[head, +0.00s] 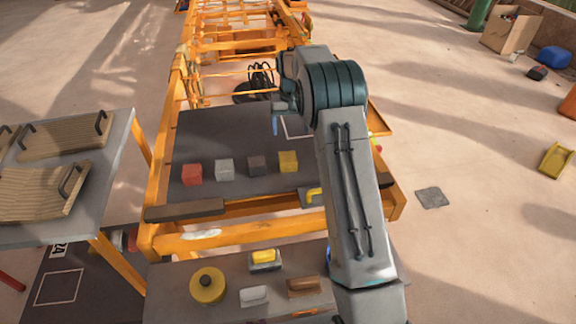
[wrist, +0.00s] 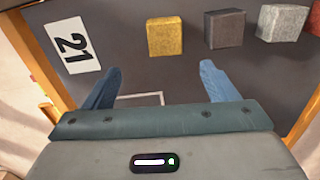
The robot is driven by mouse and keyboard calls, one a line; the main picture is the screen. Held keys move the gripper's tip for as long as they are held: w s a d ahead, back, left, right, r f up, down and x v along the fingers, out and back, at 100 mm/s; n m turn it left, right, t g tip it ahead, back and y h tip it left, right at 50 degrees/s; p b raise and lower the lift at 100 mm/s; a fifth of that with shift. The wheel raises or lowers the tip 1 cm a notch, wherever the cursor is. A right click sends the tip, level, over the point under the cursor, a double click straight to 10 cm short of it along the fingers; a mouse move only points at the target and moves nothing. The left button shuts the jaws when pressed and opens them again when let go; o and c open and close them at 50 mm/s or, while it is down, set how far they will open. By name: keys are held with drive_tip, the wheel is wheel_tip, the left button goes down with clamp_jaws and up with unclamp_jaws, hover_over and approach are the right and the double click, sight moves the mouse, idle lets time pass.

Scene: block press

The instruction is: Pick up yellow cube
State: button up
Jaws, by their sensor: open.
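The yellow cube (head: 288,161) sits on the dark work surface at the right end of a row of cubes in the head view. In the wrist view the yellow cube (wrist: 165,37) is beyond my fingertips, nearly centred between them and apart from both. My gripper (wrist: 158,80) is open and empty, with its two blue fingers spread. In the head view my gripper (head: 277,122) is above the surface, behind the row, and partly hidden by my arm.
A dark grey cube (head: 257,166) stands beside the yellow one, then a light grey cube (head: 225,169) and a red cube (head: 192,174). The dark work surface (head: 215,130) is clear behind the row. A lower shelf (head: 180,300) holds a yellow round part and several blocks.

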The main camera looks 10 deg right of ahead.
sight(288, 156)
wheel_tip(288, 156, down, 9)
drive_tip(key=shift+w+r, duration=0.1)
drive_tip(key=shift+a+f+p, duration=0.2)
drive_tip(key=shift+f+p, duration=0.05)
drive_tip(key=shift+f, duration=1.1)
drive_tip(key=shift+a+f+p, duration=0.2)
drive_tip(key=shift+f, duration=1.15)
drive_tip(key=c, duration=1.3)
drive_tip(key=shift+r, duration=0.1)
drive_tip(key=shift+c, duration=0.2)
drive_tip(key=shift+r, duration=0.1)
